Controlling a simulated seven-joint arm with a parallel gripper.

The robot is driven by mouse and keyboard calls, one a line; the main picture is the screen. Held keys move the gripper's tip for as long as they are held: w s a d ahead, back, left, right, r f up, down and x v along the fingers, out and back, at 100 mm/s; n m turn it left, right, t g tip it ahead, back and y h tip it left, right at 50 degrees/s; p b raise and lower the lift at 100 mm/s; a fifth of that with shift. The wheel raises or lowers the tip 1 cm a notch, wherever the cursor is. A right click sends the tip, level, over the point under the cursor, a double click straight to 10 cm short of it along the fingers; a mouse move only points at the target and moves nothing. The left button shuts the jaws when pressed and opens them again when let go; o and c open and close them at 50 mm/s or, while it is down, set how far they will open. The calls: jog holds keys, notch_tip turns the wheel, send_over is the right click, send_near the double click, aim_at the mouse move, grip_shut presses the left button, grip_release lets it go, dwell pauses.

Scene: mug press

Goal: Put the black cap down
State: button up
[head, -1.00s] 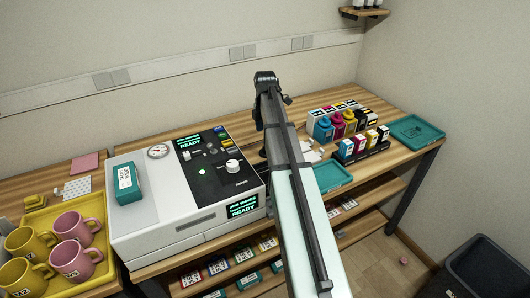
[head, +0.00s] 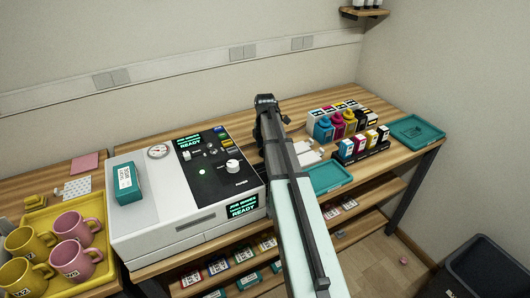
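My arm reaches across the bench, and its dark wrist (head: 266,106) is over the wood just right of the press. The fingers are hidden behind the arm, so I cannot see whether they are open, shut or holding something. I cannot make out a loose black cap in this view; it may be hidden. The ink bottles stand in a row to the right of my arm: cyan (head: 323,130), magenta (head: 338,126), yellow (head: 350,120) and a dark one (head: 361,115) at the far end.
The white press (head: 180,215) stands left of my arm, with a teal box (head: 128,184) on top. A teal tray (head: 330,178) lies at the front edge and another (head: 417,131) at the right. Boxed cartridges (head: 360,146) stand before the bottles. Bare wood lies behind.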

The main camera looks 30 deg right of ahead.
jog(key=c, duration=1.2)
jog(key=shift+r, duration=0.1)
